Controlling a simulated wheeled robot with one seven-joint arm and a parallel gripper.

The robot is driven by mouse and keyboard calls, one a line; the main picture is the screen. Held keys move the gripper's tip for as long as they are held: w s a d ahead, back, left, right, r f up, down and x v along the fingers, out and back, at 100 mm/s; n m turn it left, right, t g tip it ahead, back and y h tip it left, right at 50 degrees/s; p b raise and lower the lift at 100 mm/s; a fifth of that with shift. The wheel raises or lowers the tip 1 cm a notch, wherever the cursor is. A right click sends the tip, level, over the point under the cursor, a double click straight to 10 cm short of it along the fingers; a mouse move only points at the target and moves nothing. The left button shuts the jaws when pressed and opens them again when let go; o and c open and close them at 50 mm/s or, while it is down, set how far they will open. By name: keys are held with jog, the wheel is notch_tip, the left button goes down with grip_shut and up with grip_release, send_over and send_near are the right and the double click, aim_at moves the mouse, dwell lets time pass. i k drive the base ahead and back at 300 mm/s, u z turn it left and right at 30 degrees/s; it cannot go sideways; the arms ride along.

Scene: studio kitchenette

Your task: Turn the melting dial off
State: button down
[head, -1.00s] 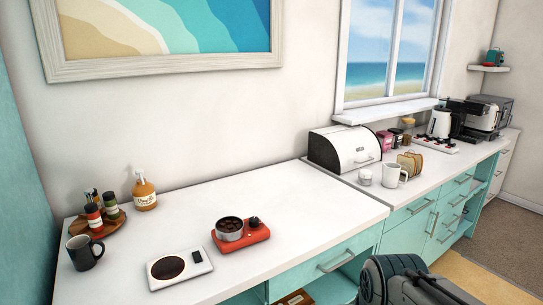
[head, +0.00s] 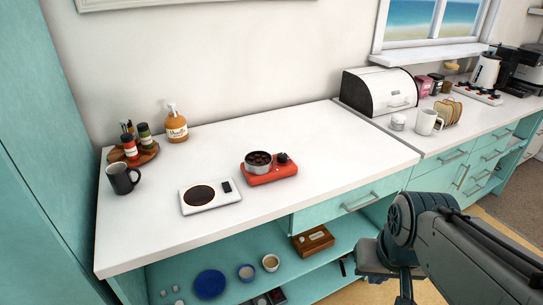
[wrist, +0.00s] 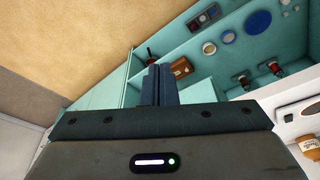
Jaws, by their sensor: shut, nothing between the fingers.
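The melter (head: 270,174) is a small red unit on the white counter, with a metal pot (head: 258,163) of dark brown pieces on its left side. Its black dial (head: 282,158) stands on the right side; its setting is too small to read. My arm is at the lower right of the head view, in front of the counter and well apart from the melter. In the wrist view my gripper (wrist: 157,85) has its two dark fingers together with nothing between them. The melter is not clearly seen in the wrist view.
A dark mug (head: 123,179), a wooden tray (head: 148,157) of bottles and a vanilla bottle (head: 176,126) stand farther left. A bread box (head: 380,92) is at the back right. Open shelves lie below the counter.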

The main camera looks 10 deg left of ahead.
aim_at(282, 158)
jog(key=u, duration=0.6)
jog(key=i, duration=0.9)
jog(key=z, duration=0.1)
